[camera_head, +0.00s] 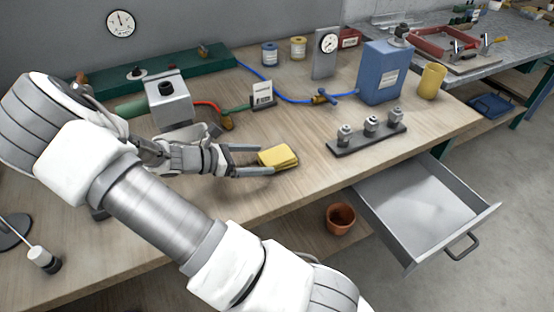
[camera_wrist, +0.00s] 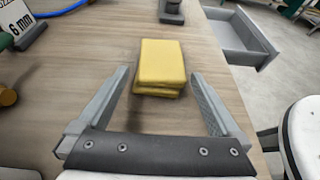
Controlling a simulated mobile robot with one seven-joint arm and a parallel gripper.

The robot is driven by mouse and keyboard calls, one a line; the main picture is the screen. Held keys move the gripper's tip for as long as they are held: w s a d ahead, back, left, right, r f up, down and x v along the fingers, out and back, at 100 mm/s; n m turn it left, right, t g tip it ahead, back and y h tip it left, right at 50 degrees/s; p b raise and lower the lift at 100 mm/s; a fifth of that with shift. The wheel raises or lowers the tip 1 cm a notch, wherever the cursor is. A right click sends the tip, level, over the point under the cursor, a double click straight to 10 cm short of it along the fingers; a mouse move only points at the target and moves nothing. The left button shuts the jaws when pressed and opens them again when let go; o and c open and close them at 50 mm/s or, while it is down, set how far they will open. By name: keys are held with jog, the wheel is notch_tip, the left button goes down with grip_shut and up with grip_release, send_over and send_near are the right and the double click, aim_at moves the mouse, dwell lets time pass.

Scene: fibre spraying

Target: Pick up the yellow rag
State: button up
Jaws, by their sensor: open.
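The yellow rag (camera_head: 278,157) lies folded on the wooden workbench in the head view. In the wrist view the rag (camera_wrist: 160,66) sits ahead, between the lines of the two fingers, with its near edge close to the fingertips' level. My gripper (camera_head: 258,160) is open and low over the bench, its fingers pointing right toward the rag. I cannot tell whether a finger touches the rag.
A rack with several metal fittings (camera_head: 367,138) stands right of the rag. An open empty drawer (camera_head: 420,205) juts from the bench front. A grey box device (camera_head: 169,104) and a label card (camera_head: 262,95) stand behind my gripper. A blue hose with a brass valve (camera_head: 321,99) lies farther back.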

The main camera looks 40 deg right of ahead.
aim_at(271, 156)
jog(key=shift+b+x, duration=0.3)
jog(key=shift+x, duration=2.8)
jog(key=shift+r, duration=0.2)
jog(key=shift+c, duration=0.3)
jog(key=c, duration=1.1)
jog(key=shift+c, duration=0.2)
jog(key=shift+r, duration=0.15)
